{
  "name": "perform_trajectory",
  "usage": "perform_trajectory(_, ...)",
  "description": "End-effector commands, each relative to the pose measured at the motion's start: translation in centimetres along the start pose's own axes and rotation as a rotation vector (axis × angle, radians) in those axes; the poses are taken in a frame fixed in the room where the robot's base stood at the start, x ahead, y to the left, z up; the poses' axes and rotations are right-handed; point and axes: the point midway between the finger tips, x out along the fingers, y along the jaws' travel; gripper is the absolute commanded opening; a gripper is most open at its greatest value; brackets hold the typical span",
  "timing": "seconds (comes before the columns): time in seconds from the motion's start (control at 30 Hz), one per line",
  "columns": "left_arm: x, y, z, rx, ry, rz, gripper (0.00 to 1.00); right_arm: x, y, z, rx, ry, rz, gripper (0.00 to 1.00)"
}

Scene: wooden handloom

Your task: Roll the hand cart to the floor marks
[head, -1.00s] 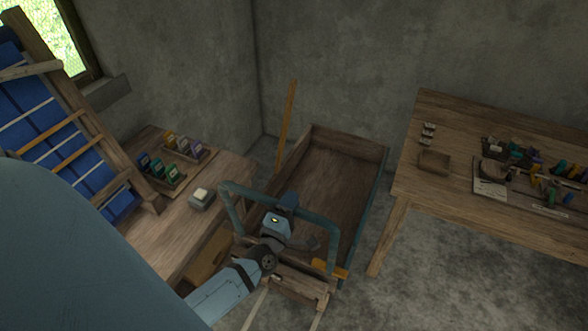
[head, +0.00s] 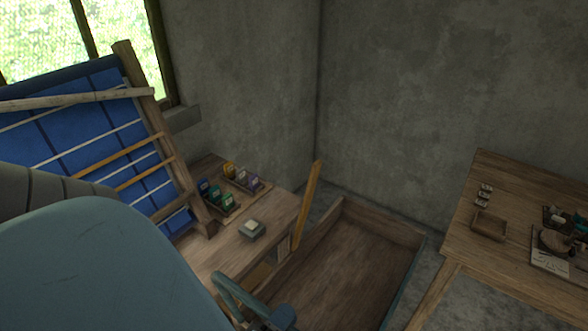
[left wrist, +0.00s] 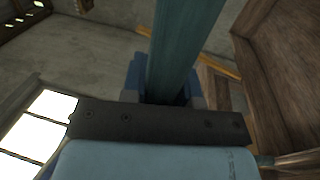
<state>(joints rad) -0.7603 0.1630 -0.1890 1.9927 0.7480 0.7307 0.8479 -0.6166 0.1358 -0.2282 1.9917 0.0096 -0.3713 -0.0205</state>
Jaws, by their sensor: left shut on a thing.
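The hand cart (head: 345,265) is a low wooden tray cart, cut off by the bottom edge of the head view. Its teal push handle (head: 238,293) rises at its near left end. My left gripper (head: 283,318) is shut on the handle, partly cut off at the bottom edge. In the left wrist view the teal handle bar (left wrist: 176,45) runs between the blue fingers (left wrist: 172,92), and the cart's wooden side (left wrist: 292,75) is at the right. The floor marks are not visible now. My right gripper is not in view.
A wooden bench (head: 215,255) with colored spools (head: 222,195) and a small box (head: 252,230) stands close left of the cart. An orange-yellow pole (head: 307,205) stands between them. A table (head: 510,205) is at the right, with grey floor (head: 440,280) between. Walls close the back.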

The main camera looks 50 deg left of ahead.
Motion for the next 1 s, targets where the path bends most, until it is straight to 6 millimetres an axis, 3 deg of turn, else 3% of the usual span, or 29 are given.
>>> perform_trajectory(0.37,-0.6,-0.1,0.1,-0.001,-0.001,-0.006,0.00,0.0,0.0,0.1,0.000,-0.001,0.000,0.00)
perform_trajectory(0.4,-0.6,-0.1,0.1,-0.001,-0.001,-0.006,0.32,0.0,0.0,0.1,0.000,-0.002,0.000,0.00)
perform_trajectory(0.5,-0.5,-0.1,0.1,-0.001,-0.001,-0.005,0.53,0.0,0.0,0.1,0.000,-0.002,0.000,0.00)
perform_trajectory(0.8,-0.6,-0.1,0.1,0.000,0.000,-0.003,0.53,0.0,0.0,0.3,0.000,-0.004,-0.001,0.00)
perform_trajectory(1.0,-3.4,-0.2,0.1,0.000,-0.002,-0.006,0.53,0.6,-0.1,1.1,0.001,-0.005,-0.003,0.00)
